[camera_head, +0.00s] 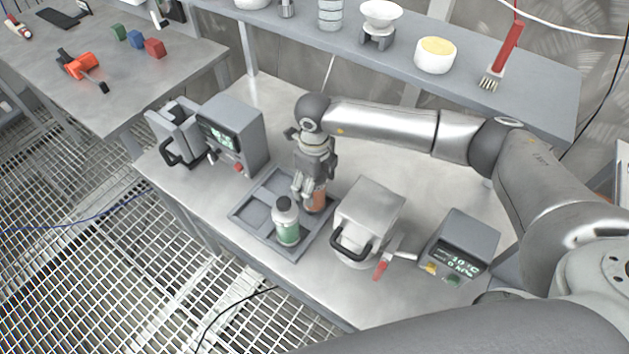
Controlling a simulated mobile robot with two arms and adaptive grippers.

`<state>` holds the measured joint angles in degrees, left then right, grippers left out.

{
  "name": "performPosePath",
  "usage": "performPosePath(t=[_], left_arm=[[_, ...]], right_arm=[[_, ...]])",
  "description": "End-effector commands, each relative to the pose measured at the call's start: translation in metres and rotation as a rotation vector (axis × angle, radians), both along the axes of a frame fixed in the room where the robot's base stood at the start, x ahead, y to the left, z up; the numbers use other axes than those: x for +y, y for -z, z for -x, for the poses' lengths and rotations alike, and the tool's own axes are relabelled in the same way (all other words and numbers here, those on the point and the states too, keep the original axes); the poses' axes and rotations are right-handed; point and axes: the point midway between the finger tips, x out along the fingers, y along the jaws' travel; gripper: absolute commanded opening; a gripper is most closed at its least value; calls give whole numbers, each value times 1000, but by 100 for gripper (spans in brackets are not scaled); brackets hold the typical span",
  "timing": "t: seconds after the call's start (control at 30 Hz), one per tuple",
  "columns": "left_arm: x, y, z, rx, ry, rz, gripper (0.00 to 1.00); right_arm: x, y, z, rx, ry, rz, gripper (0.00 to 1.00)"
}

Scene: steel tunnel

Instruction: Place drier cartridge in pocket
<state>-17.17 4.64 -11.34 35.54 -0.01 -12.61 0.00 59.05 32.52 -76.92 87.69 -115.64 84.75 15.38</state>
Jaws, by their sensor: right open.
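A grey tray (243,214) with several pockets lies on the steel table. An orange-brown cylinder (318,201), possibly the drier cartridge, stands upright at the tray's right rear part, partly hidden by my right gripper. My right gripper (304,193) points down right beside it, with its fingers open; I cannot tell whether they touch it. A green-grey bottle with a dark cap (287,224) stands upright in the tray's front part. The pockets at the left and back look empty. My left gripper is not in view.
A grey box with a display (236,135) stands left behind the tray. A lidded box with a black handle (371,212) stands close to its right, then a display unit (461,247). A shelf (300,30) with jars and a brush (502,55) runs behind.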

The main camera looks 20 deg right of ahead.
Motion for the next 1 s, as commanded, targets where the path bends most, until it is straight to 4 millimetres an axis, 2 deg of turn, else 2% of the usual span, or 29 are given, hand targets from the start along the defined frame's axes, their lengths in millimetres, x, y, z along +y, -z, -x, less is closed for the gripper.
performPosePath(t=[0.3, 0.5, 0.7, 1.0], left_arm=[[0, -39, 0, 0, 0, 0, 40], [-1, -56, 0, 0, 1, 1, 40], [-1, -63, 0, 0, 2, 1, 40], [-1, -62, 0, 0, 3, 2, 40]], right_arm=[[0, -66, -1, -2, 0, -2, 73], [0, -102, 0, -1, 0, -1, 73], [0, -120, 0, -1, 0, 0, 73], [0, -121, 0, -1, 0, -1, 73]])
